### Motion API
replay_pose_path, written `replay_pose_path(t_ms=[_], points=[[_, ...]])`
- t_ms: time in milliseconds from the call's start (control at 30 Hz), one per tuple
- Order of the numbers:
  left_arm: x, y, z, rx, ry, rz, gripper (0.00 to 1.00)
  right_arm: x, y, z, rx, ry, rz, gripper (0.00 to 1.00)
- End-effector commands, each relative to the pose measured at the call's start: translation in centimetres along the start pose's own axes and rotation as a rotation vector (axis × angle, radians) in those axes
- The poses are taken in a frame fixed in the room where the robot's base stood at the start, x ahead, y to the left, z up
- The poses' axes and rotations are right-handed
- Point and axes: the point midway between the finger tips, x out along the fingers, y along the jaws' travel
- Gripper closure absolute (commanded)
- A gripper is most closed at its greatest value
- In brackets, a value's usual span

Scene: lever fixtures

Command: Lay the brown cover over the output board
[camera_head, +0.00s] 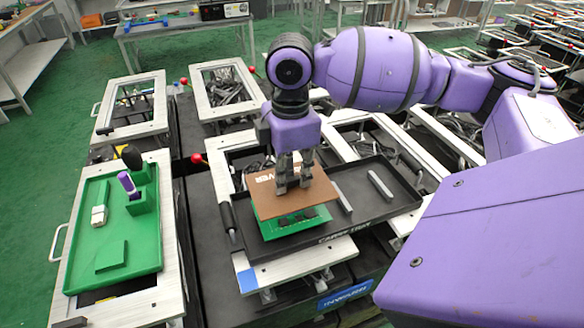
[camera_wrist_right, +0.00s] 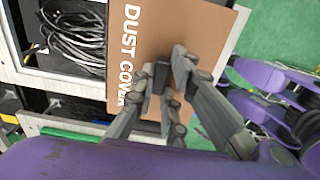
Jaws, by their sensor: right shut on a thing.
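The brown cover (camera_head: 265,200) is a flat sheet over the green output board (camera_head: 290,231) in the head view. It hides most of the board; only the front strip with several dark parts shows. I cannot tell whether cover and board touch. The board sits in the left part of a black tray. My right gripper (camera_head: 293,182) points down and is shut on the cover. My left gripper is out of view.
The black tray (camera_head: 390,212) holds grey bars (camera_head: 380,185) right of the cover. At left, a green tray (camera_head: 145,258) holds a white block (camera_head: 99,215) and a green stand with a purple-handled tool (camera_head: 127,184). A red-knobbed lever (camera_head: 197,158) stands between the benches.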

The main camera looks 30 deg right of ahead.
Motion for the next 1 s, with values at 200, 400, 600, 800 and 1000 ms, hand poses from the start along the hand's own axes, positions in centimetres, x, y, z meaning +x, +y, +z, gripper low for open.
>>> replay_pose_path(t_ms=[200,400,600,800,1000], points=[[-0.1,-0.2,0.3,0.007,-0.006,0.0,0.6,2.3,0.0,0.0,0.0,0.001,-0.002,1.0],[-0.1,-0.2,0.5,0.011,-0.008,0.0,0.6,4.3,-0.1,0.0,0.0,0.0,-0.003,1.0],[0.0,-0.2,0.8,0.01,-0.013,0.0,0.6,6.0,0.0,0.0,0.0,0.001,-0.002,1.0],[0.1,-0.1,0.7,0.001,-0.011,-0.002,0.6,6.8,0.0,0.0,0.0,0.0,-0.001,1.0],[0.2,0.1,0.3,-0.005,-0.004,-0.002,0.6,6.9,0.0,0.0,0.0,0.001,0.0,1.0]])
